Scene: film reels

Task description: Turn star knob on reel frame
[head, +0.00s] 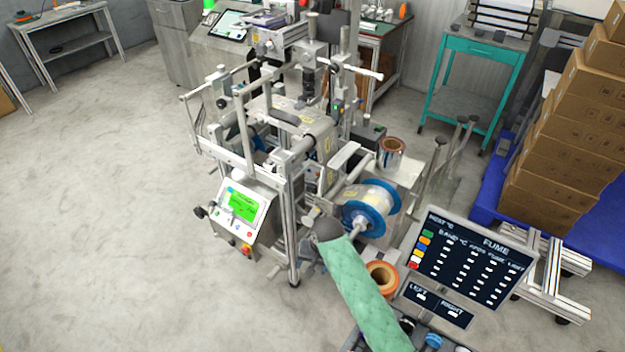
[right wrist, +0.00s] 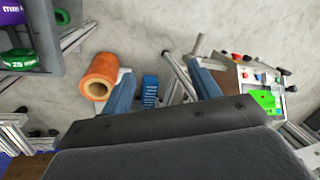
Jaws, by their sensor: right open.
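The reel frame (head: 290,215) is a metal machine in the middle of the head view. A reel (head: 381,222) with blue flanges and pale film sits on its right side. I cannot clearly make out a star knob on the frame. My right gripper (head: 322,222) is at the frame's front right side, left of the reel; its fingers are hard to see there. In the right wrist view, its two blue fingers (right wrist: 160,72) are apart with nothing held. A blue ribbed part (right wrist: 150,88) shows between them, apparently farther away. My left gripper is not in view.
A panel with a green screen (head: 242,204) is left of my right gripper. An orange roll (head: 382,278) is close to my sleeved right arm; it also shows in the right wrist view (right wrist: 101,72). A dark sign board (head: 470,260) stands right. Floor (head: 120,230) is clear at left.

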